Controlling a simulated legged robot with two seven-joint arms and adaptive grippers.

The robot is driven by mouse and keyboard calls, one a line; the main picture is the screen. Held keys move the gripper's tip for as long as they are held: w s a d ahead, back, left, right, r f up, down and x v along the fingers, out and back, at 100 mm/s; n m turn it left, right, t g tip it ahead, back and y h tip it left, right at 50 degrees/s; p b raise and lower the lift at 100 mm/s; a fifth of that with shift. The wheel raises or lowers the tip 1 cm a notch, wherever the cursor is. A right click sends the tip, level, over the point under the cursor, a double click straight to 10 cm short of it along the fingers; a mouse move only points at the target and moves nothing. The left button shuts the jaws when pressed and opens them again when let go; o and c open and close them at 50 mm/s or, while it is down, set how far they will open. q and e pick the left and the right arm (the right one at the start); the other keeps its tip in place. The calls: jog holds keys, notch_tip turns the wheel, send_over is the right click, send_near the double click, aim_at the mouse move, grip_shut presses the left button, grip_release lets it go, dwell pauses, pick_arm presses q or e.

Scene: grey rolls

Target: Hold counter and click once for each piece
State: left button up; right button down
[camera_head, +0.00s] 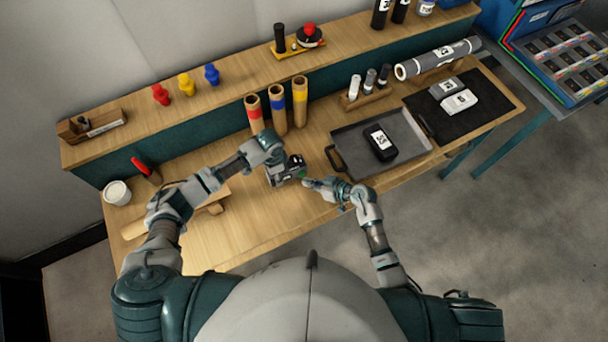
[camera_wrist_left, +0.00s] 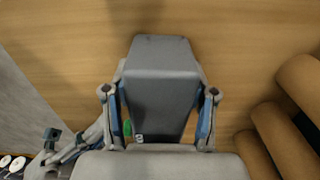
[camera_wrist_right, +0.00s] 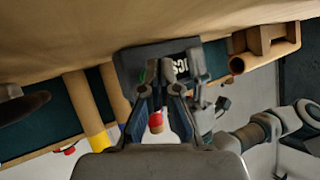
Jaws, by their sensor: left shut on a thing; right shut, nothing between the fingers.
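The counter is a dark grey box (camera_head: 278,177) with a green button (camera_head: 302,175) at its right end in the head view. My left gripper (camera_wrist_left: 160,98) is shut on the counter (camera_wrist_left: 162,55), with one finger on each side, above the table. A bit of the green also shows in the left wrist view (camera_wrist_left: 127,128). My right gripper (camera_head: 308,182) is shut and empty, its tips close to the green button. In the right wrist view the fingertips (camera_wrist_right: 160,75) overlap the counter (camera_wrist_right: 130,65); I cannot tell whether they touch the button.
A grey tray (camera_head: 408,125) holds a black labelled item (camera_head: 380,142). Behind it are a rack of small rolls (camera_head: 368,97) and a large grey roll (camera_head: 440,58). Grey pieces lie on a black mat (camera_head: 490,100). Several cardboard tubes (camera_head: 278,110) stand behind my left gripper.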

pick_arm(q)
jog(key=shift+s+f, duration=0.2)
pick_arm(e)
jog(key=shift+w+a, duration=0.35)
jog(key=shift+w, duration=0.3)
dwell(0.8)
jog(key=shift+s, duration=0.1)
jog(key=shift+s+d, duration=0.45)
jog(key=shift+s, duration=0.35)
jog(key=shift+s+d, duration=0.4)
jog(key=shift+s, duration=0.35)
jog(key=shift+s+d, duration=0.45)
jog(key=shift+s, duration=0.25)
jog(key=shift+s+d, duration=0.4)
jog(key=shift+s, duration=0.35)
pick_arm(q)
jog(key=o, duration=1.5)
jog(key=shift+w, duration=0.1)
jog(key=shift+w+r, duration=0.1)
pick_arm(e)
jog(key=shift+w, duration=0.1)
